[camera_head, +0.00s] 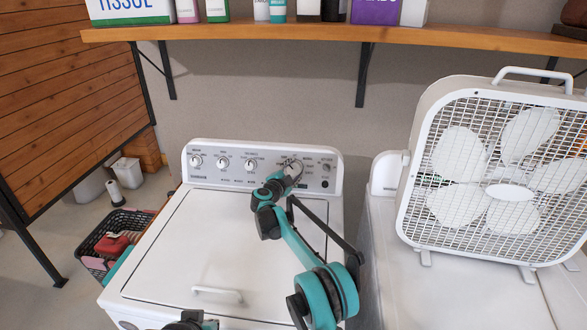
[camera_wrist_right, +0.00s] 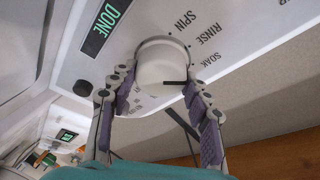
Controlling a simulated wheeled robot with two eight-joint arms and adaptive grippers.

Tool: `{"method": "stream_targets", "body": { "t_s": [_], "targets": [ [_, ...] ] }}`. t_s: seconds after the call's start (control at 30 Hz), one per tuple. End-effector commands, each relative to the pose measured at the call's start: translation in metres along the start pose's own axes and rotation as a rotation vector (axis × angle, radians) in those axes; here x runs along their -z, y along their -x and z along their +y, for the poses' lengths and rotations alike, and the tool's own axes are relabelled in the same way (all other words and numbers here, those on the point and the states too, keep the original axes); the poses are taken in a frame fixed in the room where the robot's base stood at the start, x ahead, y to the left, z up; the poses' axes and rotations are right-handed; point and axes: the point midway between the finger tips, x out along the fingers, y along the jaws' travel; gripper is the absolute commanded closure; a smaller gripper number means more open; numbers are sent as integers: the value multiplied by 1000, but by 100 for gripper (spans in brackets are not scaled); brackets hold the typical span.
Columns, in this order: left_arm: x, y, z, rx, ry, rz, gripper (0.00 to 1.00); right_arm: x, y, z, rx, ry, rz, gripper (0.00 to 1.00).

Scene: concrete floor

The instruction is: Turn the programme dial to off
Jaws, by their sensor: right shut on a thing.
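The programme dial (camera_wrist_right: 163,72) is a white round knob on the washer's control panel (camera_head: 318,182). In the wrist view its black pointer mark runs to the right, toward the right-hand finger. The labels SPIN, RINSE and SOAK show around it; other labels are partly hidden by the fingers, and I cannot read an off mark. My right gripper (camera_head: 292,172) is at this dial in the head view. In the wrist view my right gripper (camera_wrist_right: 160,95) has its two purple-padded fingers on either side of the knob, shut on it.
Three smaller knobs (camera_head: 222,163) line the panel's left part. The washer lid (camera_head: 205,250) is closed below. A box fan (camera_head: 500,180) stands on the white appliance to the right. A wooden shelf (camera_head: 330,34) with boxes and bottles hangs above. A basket (camera_head: 110,240) sits at left.

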Motion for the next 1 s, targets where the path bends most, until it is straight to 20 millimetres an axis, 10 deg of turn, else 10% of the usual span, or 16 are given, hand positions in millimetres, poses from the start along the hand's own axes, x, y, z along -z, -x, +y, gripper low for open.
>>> {"method": "stream_targets", "body": {
  "t_s": [1.0],
  "targets": [
    [24, 33, 0, 0, 0, 0, 100, 0, 0, 1, -240, -713, 0, 81]
  ]
}}
